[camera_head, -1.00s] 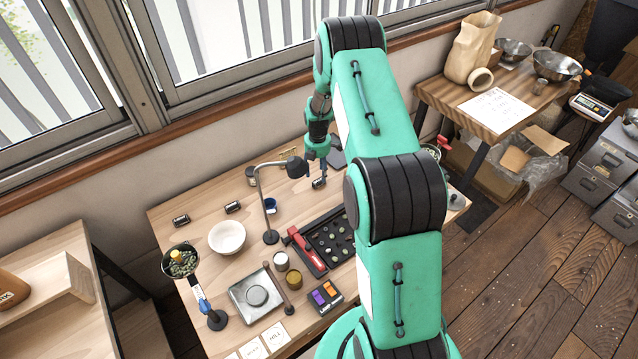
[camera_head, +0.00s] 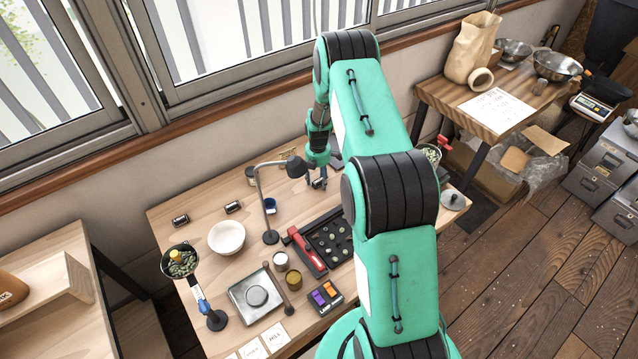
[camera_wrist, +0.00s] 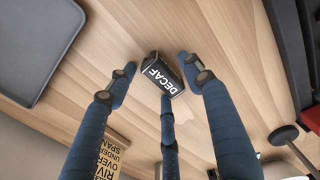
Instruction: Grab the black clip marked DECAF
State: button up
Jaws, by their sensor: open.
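The black clip marked DECAF (camera_wrist: 163,76) lies on the wooden table, its white lettering facing up in the wrist view. My gripper (camera_wrist: 157,82) is open, with its blue fingers spread around the clip: one to the left, one to the right and one below it in the picture. The fingers look apart from the clip, though the lower fingertip is very close to it.
Two other black clips (camera_head: 181,220) (camera_head: 232,207) lie further left. A lamp (camera_head: 270,236) stands left of my gripper, with a blue cup (camera_head: 270,205) close by. A dark tray (camera_wrist: 38,40) is at the upper left in the wrist view. A black bean tray (camera_head: 330,238) lies in front.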

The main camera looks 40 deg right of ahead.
aim_at(318, 179)
jog(key=c, duration=0.9)
jog(key=shift+r, duration=0.15)
jog(key=shift+r, duration=0.6)
notch_tip(318, 179, up, 2)
jog(key=shift+r, duration=0.15)
jog(key=s+a, duration=0.2)
jog(key=s, duration=0.3)
jog(key=s+a, duration=0.2)
jog(key=s, duration=0.2)
jog(key=s+a+r+p, duration=0.1)
jog(key=s+a, duration=0.1)
jog(key=s, duration=0.3)
jog(key=shift+s+a+r, duration=0.1)
jog(key=shift+s+a, duration=0.2)
